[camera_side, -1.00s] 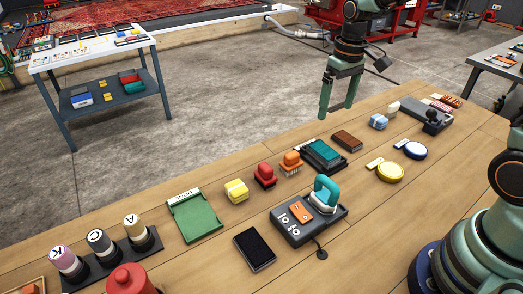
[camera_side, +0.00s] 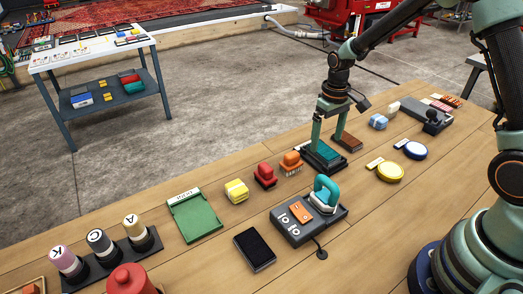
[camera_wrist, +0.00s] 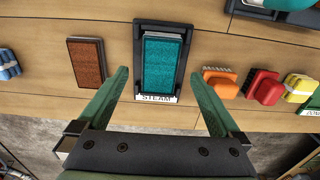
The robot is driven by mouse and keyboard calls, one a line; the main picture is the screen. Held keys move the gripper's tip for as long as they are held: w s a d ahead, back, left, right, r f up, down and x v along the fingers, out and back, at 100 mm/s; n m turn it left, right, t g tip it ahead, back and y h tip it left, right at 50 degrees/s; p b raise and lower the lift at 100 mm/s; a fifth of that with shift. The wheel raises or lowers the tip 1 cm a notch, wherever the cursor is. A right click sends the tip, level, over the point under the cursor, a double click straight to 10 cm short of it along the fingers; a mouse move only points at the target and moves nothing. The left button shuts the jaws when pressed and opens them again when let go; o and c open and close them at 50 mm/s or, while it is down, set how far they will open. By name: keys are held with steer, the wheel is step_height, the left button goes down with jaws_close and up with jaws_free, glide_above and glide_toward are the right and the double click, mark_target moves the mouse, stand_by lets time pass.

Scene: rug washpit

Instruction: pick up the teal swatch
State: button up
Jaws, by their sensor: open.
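The teal swatch (camera_wrist: 165,65) lies in a dark tray (camera_wrist: 138,50) with a label reading "STEAM" along one edge. In the side view the teal swatch (camera_side: 325,153) is partly hidden by my gripper (camera_side: 328,142). In the wrist view my gripper (camera_wrist: 164,80) is open and empty, with one green finger on each side of the swatch's near end. The fingers come down over the tray. I cannot tell whether they touch anything.
A brown swatch (camera_wrist: 88,62) lies beside the tray. A device with a teal handle (camera_side: 326,188) is in front. Bare wood lies between them.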

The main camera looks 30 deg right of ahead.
mark_target(324, 150)
step_height(324, 150, down, 3)
steer(key=shift+w+f, duration=0.15)
steer(key=c, duration=1.4)
